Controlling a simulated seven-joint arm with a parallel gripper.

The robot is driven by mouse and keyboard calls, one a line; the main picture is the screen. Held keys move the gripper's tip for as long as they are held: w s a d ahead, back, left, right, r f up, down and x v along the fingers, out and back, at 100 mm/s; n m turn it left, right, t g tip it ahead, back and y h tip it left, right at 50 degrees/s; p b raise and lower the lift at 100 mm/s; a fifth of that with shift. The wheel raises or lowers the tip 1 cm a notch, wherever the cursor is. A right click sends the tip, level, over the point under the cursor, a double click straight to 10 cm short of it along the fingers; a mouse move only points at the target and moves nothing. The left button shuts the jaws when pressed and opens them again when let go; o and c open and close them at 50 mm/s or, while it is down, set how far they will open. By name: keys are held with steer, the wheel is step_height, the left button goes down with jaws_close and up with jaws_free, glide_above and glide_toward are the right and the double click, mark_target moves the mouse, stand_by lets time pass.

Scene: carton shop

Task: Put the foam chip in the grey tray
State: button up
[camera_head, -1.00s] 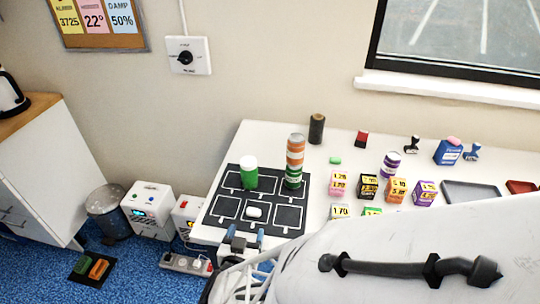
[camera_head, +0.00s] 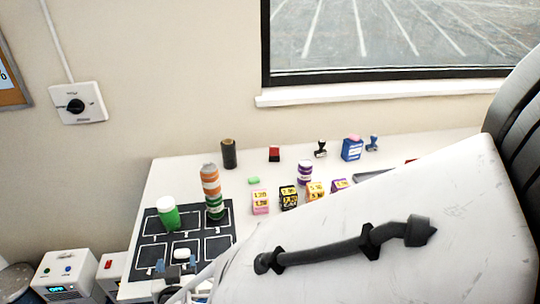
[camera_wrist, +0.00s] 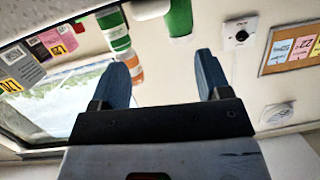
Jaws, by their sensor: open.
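A small white rounded piece (camera_head: 181,253), which looks like the foam chip, lies on the black marked mat (camera_head: 148,242) at the front left of the table. My gripper (camera_head: 176,266) is open, with its blue fingertips just in front of the piece in the head view and nothing visibly held. In the wrist view my gripper (camera_wrist: 163,72) shows two blue fingers wide apart. A white shape at that view's top edge may be the piece; I cannot be sure. The grey tray (camera_head: 372,178) is mostly hidden behind my arm at the right.
Several price-marked cartons (camera_head: 261,201), a green block (camera_head: 254,180) and a blue box (camera_head: 352,149) stand farther right.

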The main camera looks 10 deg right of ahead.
steer(key=w+d+r+n+g+y, duration=0.1)
steer(key=w+d+r+g+y, duration=0.15)
steer(key=d+r, duration=0.35)
steer(key=w+d+r+g+y, duration=0.1)
steer(key=w+d+r+g, duration=0.2)
steer(key=r, duration=0.5)
steer(key=s+d+r+g+h, duration=0.1)
steer(key=s+d+r+g, duration=0.1)
steer(key=s+d, duration=0.3)
steer(key=s+d+r+m+g+h, duration=0.1)
steer(key=s+d+r+g+h, duration=0.1)
steer(key=d, duration=0.9)
steer(key=s+d+r+g+h, duration=0.1)
steer(key=s+d+r+g, duration=0.2)
steer(key=s+d+r, duration=0.2)
steer(key=s+d, duration=0.3)
steer(key=s, duration=0.1)
steer(key=shift+h, duration=0.35)
steer(key=shift+d+r, duration=0.1)
steer(key=shift+c, duration=1.2)
steer(key=shift+w, duration=0.15)
